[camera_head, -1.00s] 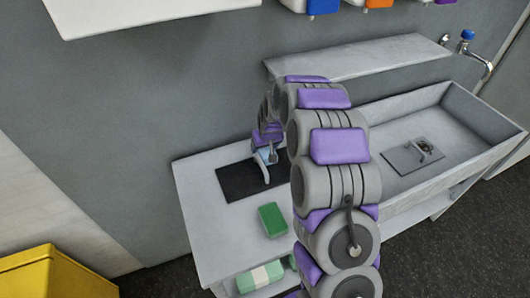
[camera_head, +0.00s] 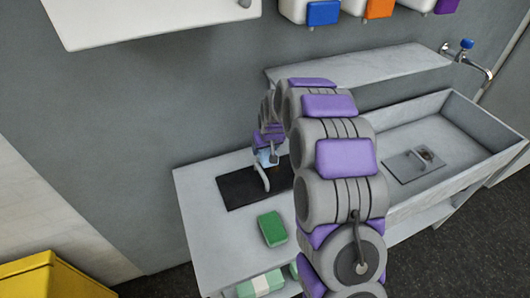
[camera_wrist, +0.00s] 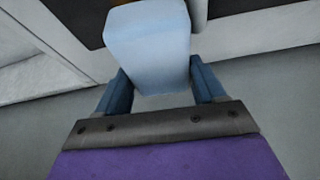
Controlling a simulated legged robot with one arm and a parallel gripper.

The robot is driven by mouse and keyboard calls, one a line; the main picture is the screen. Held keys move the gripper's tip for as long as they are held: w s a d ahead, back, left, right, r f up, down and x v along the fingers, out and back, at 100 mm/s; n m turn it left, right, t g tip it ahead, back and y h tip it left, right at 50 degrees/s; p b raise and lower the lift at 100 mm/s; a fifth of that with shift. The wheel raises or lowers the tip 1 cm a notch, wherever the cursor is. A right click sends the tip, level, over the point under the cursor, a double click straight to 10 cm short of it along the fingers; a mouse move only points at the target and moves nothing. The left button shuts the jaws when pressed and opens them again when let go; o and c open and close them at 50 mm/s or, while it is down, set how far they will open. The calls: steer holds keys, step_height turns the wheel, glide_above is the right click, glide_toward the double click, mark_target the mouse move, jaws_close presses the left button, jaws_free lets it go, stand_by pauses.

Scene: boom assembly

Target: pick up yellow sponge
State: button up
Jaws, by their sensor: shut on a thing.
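My gripper (camera_head: 267,166) is above the black mat (camera_head: 238,190) on the grey counter, partly hidden by my arm. In the wrist view my gripper (camera_wrist: 159,78) has its two blue fingers on either side of a light-blue block (camera_wrist: 148,42) and is shut on it. The block also shows as a small pale-blue patch in the head view (camera_head: 264,157). I cannot tell whether it touches the mat. I see no clearly yellow sponge; a small orange-brown patch at the wrist view's top edge is too cut off to name.
A green sponge (camera_head: 272,229) lies on the counter in front of the mat. A green-and-white block (camera_head: 261,285) is lower down. A sink (camera_head: 445,130) with a tap (camera_head: 478,62) is at right, a yellow box (camera_head: 45,279) at lower left. A shelf (camera_head: 350,62) runs behind.

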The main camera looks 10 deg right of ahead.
step_height(320, 180, up, 4)
steer(key=shift+r+p, duration=0.25)
steer(key=shift+p, duration=0.25)
steer(key=s+d+p, duration=0.2)
steer(key=s, duration=1.5)
steer(key=shift+s+d+f, duration=0.15)
steer(key=shift+s+f, duration=0.15)
steer(key=shift+s, duration=0.1)
steer(key=o, duration=0.6)
steer(key=shift+c, duration=0.2)
steer(key=c, duration=0.4)
